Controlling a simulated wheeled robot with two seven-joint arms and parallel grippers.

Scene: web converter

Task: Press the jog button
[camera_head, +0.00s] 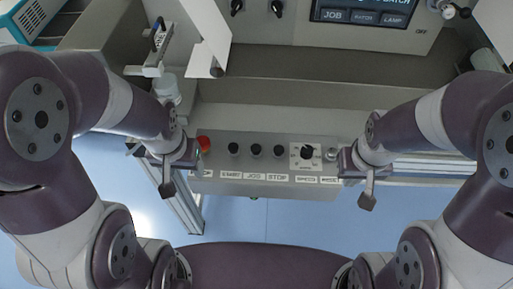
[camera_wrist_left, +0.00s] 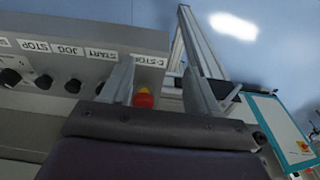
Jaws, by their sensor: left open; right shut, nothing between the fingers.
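The grey control panel (camera_head: 215,187) holds a row of dark buttons. The jog button (camera_head: 256,150) is a dark round button above the JOG label (camera_head: 254,175), between the START and STOP buttons. The left wrist view also shows the jog button (camera_wrist_left: 73,86) and its label (camera_wrist_left: 70,50), to the left of my fingers. My left gripper (camera_head: 189,156) is open at the panel's left end. In the left wrist view, its two fingers (camera_wrist_left: 163,92) stand either side of the red E-stop (camera_wrist_left: 144,98); contact cannot be told. My right gripper (camera_head: 343,162) is shut and empty at the panel's right end.
The START button (camera_head: 233,149) and STOP button (camera_head: 279,151) flank the jog button closely. A selector knob (camera_head: 305,152) on a pale plate is further right. A touchscreen (camera_head: 365,14) and machine housing stand behind. Blue floor (camera_head: 240,220) shows in front of the panel.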

